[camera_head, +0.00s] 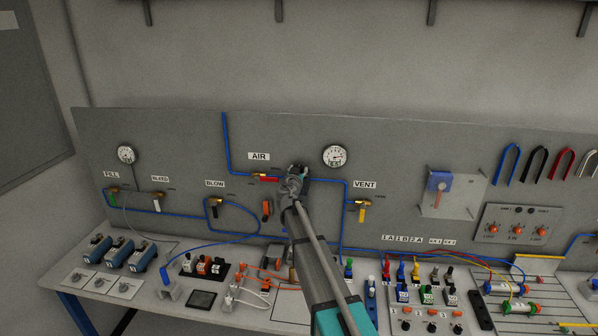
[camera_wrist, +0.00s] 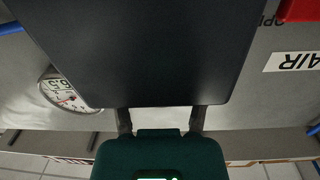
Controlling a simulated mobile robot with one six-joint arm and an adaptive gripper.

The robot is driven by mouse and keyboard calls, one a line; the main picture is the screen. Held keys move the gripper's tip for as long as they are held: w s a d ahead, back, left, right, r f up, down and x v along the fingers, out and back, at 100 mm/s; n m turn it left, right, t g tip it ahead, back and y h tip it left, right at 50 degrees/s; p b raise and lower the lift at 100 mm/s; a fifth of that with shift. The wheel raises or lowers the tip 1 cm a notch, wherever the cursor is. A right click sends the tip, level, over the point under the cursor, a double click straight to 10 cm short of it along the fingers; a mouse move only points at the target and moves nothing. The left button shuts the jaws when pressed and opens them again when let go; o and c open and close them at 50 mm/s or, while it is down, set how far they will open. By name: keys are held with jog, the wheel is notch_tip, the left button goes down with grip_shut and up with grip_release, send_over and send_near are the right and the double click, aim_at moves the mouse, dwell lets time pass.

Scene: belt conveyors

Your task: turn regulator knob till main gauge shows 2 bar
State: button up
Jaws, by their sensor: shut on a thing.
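My gripper (camera_head: 296,174) is at the grey back panel, just right of the AIR sign, on the blue air line. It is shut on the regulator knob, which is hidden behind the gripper. In the wrist view my gripper (camera_wrist: 161,118) shows two dark fingers, with a large dark block filling the middle; their tips are hidden. The main gauge (camera_head: 335,156), round and white, is on the panel just right of my gripper. It also shows upside down, partly covered, in the wrist view (camera_wrist: 62,92). I cannot read its value surely.
The red-handled AIR valve (camera_head: 266,178) is close left of my gripper. The yellow VENT valve (camera_head: 362,208) is to the right, below its sign. Blue tubes run along the panel. The bench below holds several connectors, switches and cables.

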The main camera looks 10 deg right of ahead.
jog(key=shift+n+t+y, duration=0.6)
jog(key=shift+n+y, duration=0.9)
jog(key=shift+y, duration=0.9)
jog(key=shift+w, duration=0.1)
jog(key=o, duration=1.2)
jog(key=shift+c, duration=0.2)
jog(key=s, duration=1.2)
jog(key=shift+a, duration=0.4)
